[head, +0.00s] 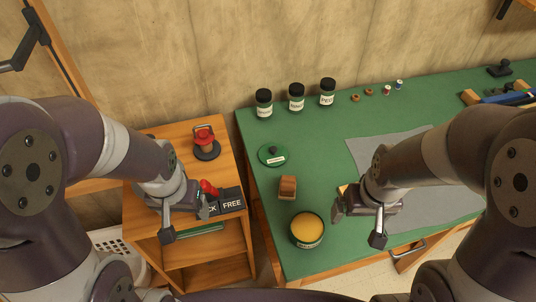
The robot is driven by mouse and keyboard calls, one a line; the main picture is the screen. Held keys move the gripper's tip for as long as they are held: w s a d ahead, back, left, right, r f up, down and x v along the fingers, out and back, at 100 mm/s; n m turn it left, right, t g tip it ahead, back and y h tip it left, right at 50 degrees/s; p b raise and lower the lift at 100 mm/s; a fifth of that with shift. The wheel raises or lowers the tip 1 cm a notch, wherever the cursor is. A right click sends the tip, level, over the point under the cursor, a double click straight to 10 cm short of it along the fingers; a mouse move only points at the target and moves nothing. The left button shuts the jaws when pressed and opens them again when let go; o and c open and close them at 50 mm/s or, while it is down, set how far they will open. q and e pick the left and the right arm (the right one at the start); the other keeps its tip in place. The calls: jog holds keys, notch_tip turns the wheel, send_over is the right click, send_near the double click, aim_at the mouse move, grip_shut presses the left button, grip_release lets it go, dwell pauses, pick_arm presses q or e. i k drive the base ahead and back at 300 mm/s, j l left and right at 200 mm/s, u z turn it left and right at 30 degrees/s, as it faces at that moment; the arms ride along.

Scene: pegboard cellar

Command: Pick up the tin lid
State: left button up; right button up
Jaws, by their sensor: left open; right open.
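The tin lid (272,155), a flat green disc with a dark knob on top and a pale label, lies on the green table top (330,150) near its left edge. An open round tin (307,230) with yellow contents stands nearer to me on the same table. My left gripper (185,222) is open and empty over the wooden cabinet, to the left of the lid and nearer to me. My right gripper (358,223) is open and empty to the right of the tin, nearer to me than the lid.
A small wooden block (287,187) sits between lid and tin. Several black-capped jars (297,97) stand behind the lid. A grey mat (365,152) lies to the right.

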aim_at(272, 155)
jog(key=k, duration=0.3)
jog(key=z, duration=0.45)
jog(key=k+z, duration=0.1)
jog(key=z, duration=0.3)
jog(key=k+z, duration=0.1)
jog(key=z, duration=0.8)
jog(key=j+z, duration=0.15)
jog(key=j, duration=1.15)
